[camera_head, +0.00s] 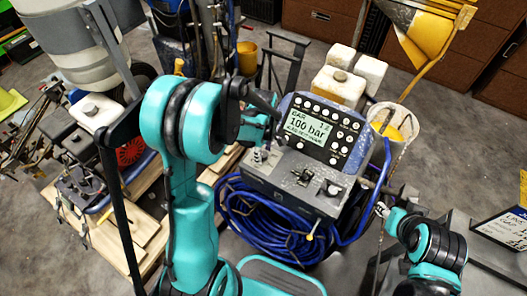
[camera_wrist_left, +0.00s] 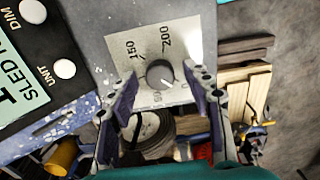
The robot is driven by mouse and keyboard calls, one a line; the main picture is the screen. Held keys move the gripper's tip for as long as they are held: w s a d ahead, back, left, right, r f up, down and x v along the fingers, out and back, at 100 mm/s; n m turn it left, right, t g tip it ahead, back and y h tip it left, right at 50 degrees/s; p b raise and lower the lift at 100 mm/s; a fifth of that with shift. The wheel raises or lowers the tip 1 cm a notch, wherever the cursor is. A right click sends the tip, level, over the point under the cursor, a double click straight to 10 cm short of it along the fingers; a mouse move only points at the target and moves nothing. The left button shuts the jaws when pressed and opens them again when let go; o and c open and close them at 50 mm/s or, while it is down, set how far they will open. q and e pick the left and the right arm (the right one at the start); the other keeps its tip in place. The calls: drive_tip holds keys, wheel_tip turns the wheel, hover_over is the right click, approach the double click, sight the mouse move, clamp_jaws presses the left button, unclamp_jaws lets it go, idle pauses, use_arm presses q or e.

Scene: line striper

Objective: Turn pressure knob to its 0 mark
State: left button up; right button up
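The pressure knob (camera_wrist_left: 160,73) is dark and round, on a pale scale plate (camera_wrist_left: 150,48) marked 150 and 200, with other marks partly covered. A light pointer line on the knob points toward the lower right in the left wrist view. My left gripper (camera_wrist_left: 166,92) is open, its two fingers apart on either side of the knob's near edge; I see no contact. In the head view my left gripper (camera_head: 262,128) is over the left of the control panel. The display (camera_head: 308,127) reads 100 bar. My right gripper (camera_head: 382,209) is right of the machine, its fingers too small to judge.
Other knobs or levers (camera_head: 303,176) stand on the panel right of my left gripper. A coiled blue hose (camera_head: 265,222) hangs below. Wooden boards (camera_head: 150,215) lie at left. White canisters (camera_head: 338,88) stand behind, and a bucket with yellow contents (camera_head: 393,123) is at right.

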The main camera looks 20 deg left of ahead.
sight(264, 154)
use_arm(q)
drive_tip(key=shift+r, duration=0.1)
wheel_tip(264, 154, up, 12)
idle(0.5)
idle(0.4)
drive_tip(key=s+d+r+m+t, duration=0.2)
drive_tip(key=s+m+t, duration=0.1)
drive_tip(key=s+m, duration=0.4)
drive_tip(key=s+d+r+m+t, duration=0.2)
drive_tip(key=s+m, duration=0.4)
drive_tip(key=m, duration=0.3)
drive_tip(key=shift+s+d+m+t, duration=0.35)
drive_tip(key=shift+d+t, duration=0.3)
drive_tip(key=shift+t, duration=0.45)
